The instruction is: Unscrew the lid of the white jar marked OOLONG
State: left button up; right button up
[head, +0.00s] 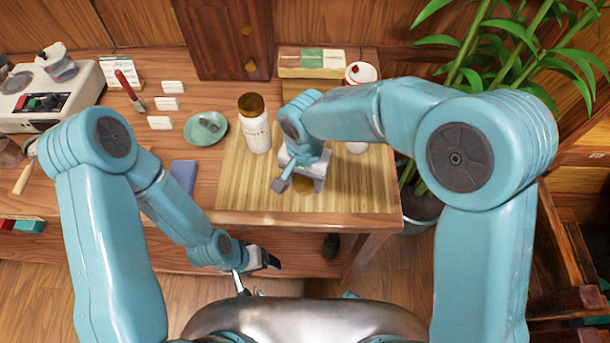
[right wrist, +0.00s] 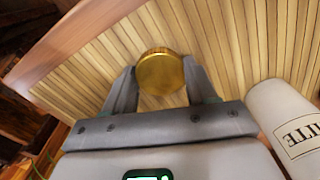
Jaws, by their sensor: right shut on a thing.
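My right gripper (head: 303,187) is over the bamboo mat (head: 230,195). In the right wrist view its fingers (right wrist: 162,85) are shut on a round gold lid (right wrist: 162,70). I see no jar body under this lid; the palm hides part of that area. A white jar with a brown-gold lid (head: 255,123) stands on the mat to the left of the gripper. A white jar with letters ending in "ITE" (right wrist: 295,130) shows in the wrist view. I cannot read OOLONG anywhere. My left gripper (head: 270,262) is low in front of the table, its jaws unclear.
A white piece (head: 356,147) shows under my right arm. A red-and-white topped thing (head: 360,73) stands behind it. A green saucer (head: 205,129), white cards (head: 160,122) and a blue cloth-like item (head: 184,175) lie to the left. A plant (head: 530,50) is at right.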

jog(key=shift+f, duration=0.1)
jog(key=o, duration=1.2)
jog(key=shift+c, duration=0.2)
